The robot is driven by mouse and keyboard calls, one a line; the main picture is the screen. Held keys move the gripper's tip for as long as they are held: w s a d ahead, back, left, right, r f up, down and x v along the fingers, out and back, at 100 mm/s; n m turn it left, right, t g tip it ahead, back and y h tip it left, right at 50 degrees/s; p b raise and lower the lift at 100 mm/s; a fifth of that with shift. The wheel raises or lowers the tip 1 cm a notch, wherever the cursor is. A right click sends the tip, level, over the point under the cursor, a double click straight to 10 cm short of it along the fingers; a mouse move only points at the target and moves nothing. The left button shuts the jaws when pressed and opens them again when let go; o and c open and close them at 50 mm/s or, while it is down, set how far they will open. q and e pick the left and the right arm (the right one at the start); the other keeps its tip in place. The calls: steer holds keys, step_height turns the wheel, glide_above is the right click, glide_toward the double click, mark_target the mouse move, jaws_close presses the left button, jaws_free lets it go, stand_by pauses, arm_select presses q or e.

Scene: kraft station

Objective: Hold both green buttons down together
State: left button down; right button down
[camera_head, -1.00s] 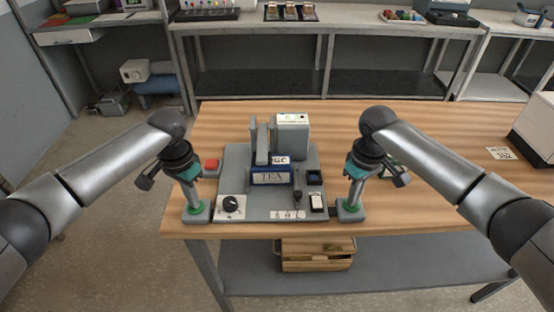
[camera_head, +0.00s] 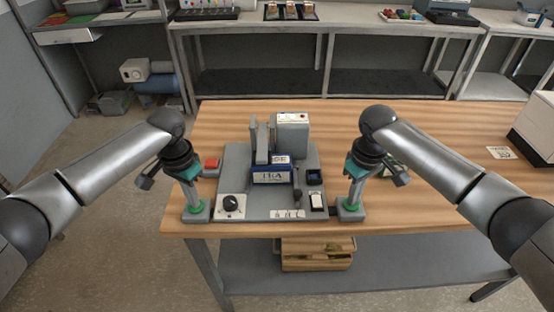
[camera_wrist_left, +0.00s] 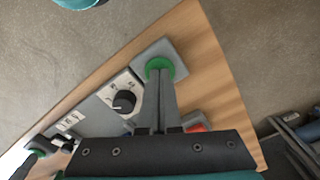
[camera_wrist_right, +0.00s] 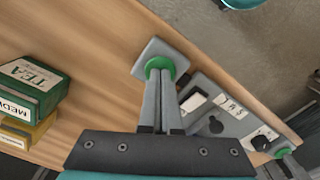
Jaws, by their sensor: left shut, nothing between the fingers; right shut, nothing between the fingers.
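The left green button (camera_wrist_left: 160,64) sits on a grey block at the left front of the machine (camera_head: 262,209). My left gripper (camera_head: 195,206) is shut, and its fingertips are at the top of that button, seemingly touching it. The right green button (camera_wrist_right: 160,64) sits on a matching block at the right front. My right gripper (camera_head: 350,204) is shut, with its fingertips at the top of that button, seemingly touching it. Both grippers point down and hold nothing. The fingers partly hide both buttons, so how far they are pressed cannot be told.
A red button (camera_head: 211,164) is behind my left gripper. The wooden table (camera_head: 430,160) is mostly clear on the right.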

arm_select(q)
steer(key=shift+s+f, duration=0.1)
steer(key=shift+f, duration=0.05)
arm_select(e)
steer(key=shift+s+f, duration=0.1)
steer(key=shift+f, duration=0.05)
steer(key=shift+r, duration=3.65)
arm_select(q)
steer(key=shift+r, duration=3.65)
